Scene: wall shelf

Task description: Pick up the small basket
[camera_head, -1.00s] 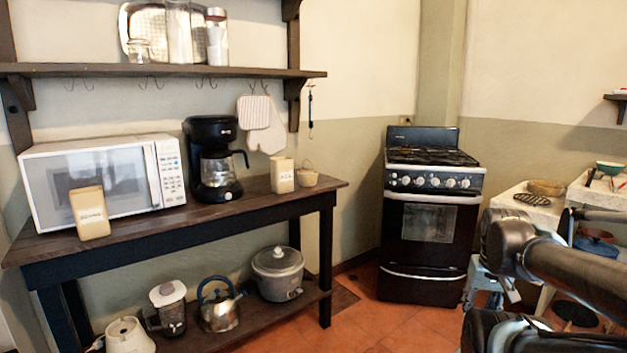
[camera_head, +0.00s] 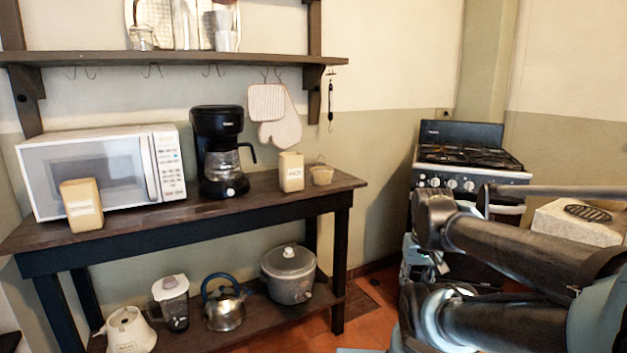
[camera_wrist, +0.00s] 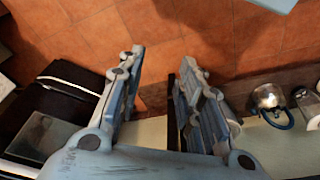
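The small basket (camera_head: 322,174) is a tan woven basket with a thin raised handle. It stands upright near the right end of the dark wooden table (camera_head: 240,200), just right of a cream canister (camera_head: 291,171). My gripper (camera_wrist: 161,58) is open and empty in the wrist view, with its two fingers apart above the floor. The basket is not seen in the wrist view. In the head view my arm is at the lower right, to the right of the table and apart from the basket; the fingers cannot be made out there.
A coffee maker (camera_head: 220,150), microwave (camera_head: 105,172) and second canister (camera_head: 81,204) stand on the table. Mitts (camera_head: 280,120) hang behind it under the wall shelf (camera_head: 170,57). A pot (camera_head: 289,274) and kettle (camera_head: 224,308) sit below. The stove (camera_head: 470,160) is behind my arm.

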